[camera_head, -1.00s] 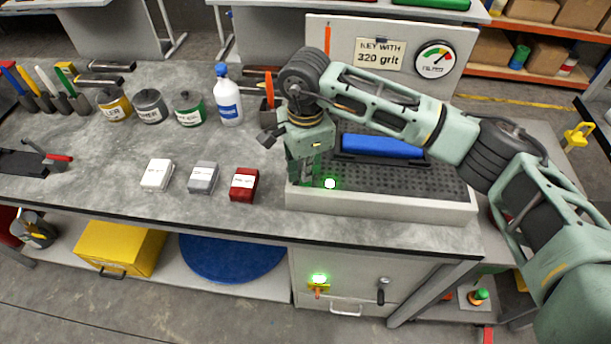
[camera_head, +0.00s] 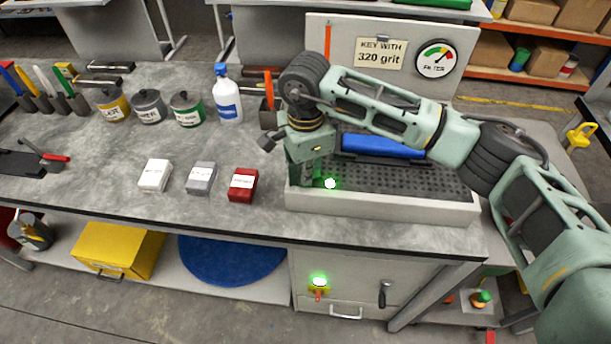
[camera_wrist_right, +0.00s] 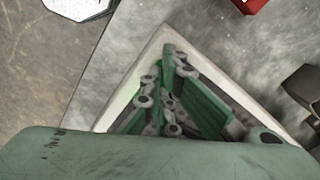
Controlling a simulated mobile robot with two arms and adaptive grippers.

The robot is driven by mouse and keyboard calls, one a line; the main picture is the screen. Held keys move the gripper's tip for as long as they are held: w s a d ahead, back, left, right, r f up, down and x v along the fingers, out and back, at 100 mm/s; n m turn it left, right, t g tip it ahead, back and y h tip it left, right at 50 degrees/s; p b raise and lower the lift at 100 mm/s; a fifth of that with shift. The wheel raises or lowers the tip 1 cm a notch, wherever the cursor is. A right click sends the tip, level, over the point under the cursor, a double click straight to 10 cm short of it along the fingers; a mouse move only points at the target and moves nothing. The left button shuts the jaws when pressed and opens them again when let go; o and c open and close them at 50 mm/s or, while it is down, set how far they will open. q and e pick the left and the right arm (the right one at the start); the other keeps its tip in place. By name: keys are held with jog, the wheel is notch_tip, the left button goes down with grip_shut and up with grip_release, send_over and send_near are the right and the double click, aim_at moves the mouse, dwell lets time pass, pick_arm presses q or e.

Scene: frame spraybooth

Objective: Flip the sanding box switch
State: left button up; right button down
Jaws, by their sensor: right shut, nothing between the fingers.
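The sanding box (camera_head: 400,205) is a pale box with a dark perforated top, at the right of the bench. My right gripper (camera_head: 306,178) points down at its left end, shut and empty. A lit green light (camera_head: 330,183) shows right beside the fingers; whether they touch anything there is hidden. The shut fingers also show in the right wrist view (camera_wrist_right: 168,108), above the box's pale rim (camera_wrist_right: 158,48). On the cabinet front below, a yellow plate with an orange-red lever (camera_head: 318,294) sits under another lit green lamp (camera_head: 319,281). My left gripper is not in view.
A blue block (camera_head: 383,146) lies on the box top behind my arm. White (camera_head: 155,175), grey (camera_head: 201,178) and red (camera_head: 243,184) blocks sit left of the box. Tins and a blue-capped bottle (camera_head: 228,100) stand behind them. The bench front between blocks and edge is clear.

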jog(key=shift+f, duration=0.2)
jog(key=shift+r, duration=0.15)
jog(key=shift+r+p, duration=0.3)
jog(key=shift+r, duration=0.6)
jog(key=shift+r+p, duration=0.75)
jog(key=shift+r, duration=1.8)
jog(key=shift+f, duration=0.1)
